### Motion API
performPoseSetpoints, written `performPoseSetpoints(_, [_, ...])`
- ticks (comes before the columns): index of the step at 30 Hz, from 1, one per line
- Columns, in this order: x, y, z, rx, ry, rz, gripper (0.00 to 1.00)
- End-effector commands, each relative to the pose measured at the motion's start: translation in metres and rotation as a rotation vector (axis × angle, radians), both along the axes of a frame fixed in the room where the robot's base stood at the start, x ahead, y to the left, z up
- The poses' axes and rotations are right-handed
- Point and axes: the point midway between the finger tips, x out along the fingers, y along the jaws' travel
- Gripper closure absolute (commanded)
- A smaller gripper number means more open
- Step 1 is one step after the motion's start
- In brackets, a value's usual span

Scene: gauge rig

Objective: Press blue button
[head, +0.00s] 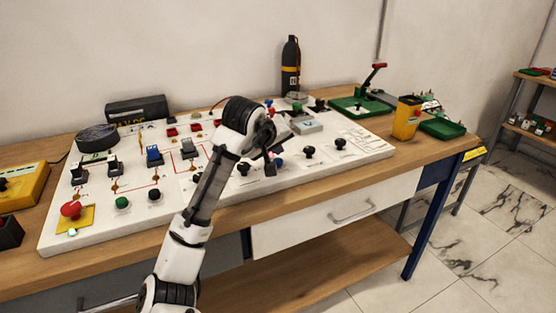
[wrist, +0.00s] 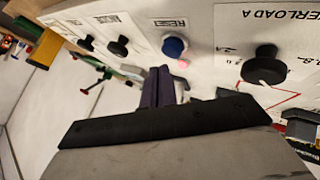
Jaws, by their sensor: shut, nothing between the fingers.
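The blue button (wrist: 173,47) is a round cap on the white panel (wrist: 200,20), beside a label that appears to read RESET. A faint pink glow shows on the panel next to it. In the head view the blue button (head: 279,162) is small and partly behind my gripper. My gripper (wrist: 160,72) is shut with nothing in it. Its fingertips point at the panel just below the button in the wrist picture; I cannot tell whether they touch it. In the head view my gripper (head: 270,169) is over the panel's front middle.
Black knobs flank the button: one to the right (wrist: 264,65) and one to the left (wrist: 118,45). The panel also carries a red button (head: 71,209), a green button (head: 122,203) and several switches. A yellow bin (head: 407,118) stands right of the panel on the wooden bench (head: 440,147).

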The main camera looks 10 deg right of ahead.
Motion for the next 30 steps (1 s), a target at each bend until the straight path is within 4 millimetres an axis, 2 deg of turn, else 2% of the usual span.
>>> performPoseSetpoints(30, [0.0,0.0,-0.012,0.0,0.001,-0.001,1.0])
